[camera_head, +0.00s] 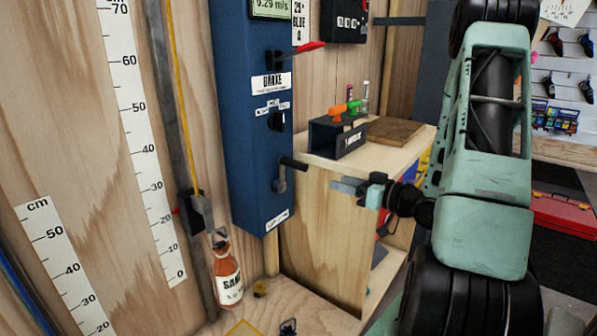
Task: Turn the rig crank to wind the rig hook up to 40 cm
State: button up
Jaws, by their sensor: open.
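The rig is a tall blue box (246,120) on the plywood wall. Its rig crank (280,182) sticks out low on the right side, with a black handle (294,164) pointing right. A yellow rope (179,95) runs down a grey rail to a dark block (194,210) with a small red pointer near the 20 mark of the white cm scale (152,170). The rig hook (219,238) is small below it, with an orange-brown bottle-shaped weight (227,277) under it. My gripper (345,186) is open and empty, right of the crank handle and apart from it.
A wooden cabinet (325,240) stands just right of the rig, below and behind my gripper. A dark box (337,138) and a brown board (395,131) are on top. A red lever (298,51) juts from the rig above the crank. A red case (563,214) lies far right.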

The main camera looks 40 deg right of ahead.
aim_at(296, 165)
jog(key=shift+t, duration=0.3)
jog(key=w, duration=0.5)
jog(key=w+a, duration=0.1)
jog(key=w, duration=1)
jog(key=shift+w+a+r, duration=0.1)
jog(key=shift+w+a, duration=0.05)
jog(key=shift+a, duration=0.1)
grip_shut()
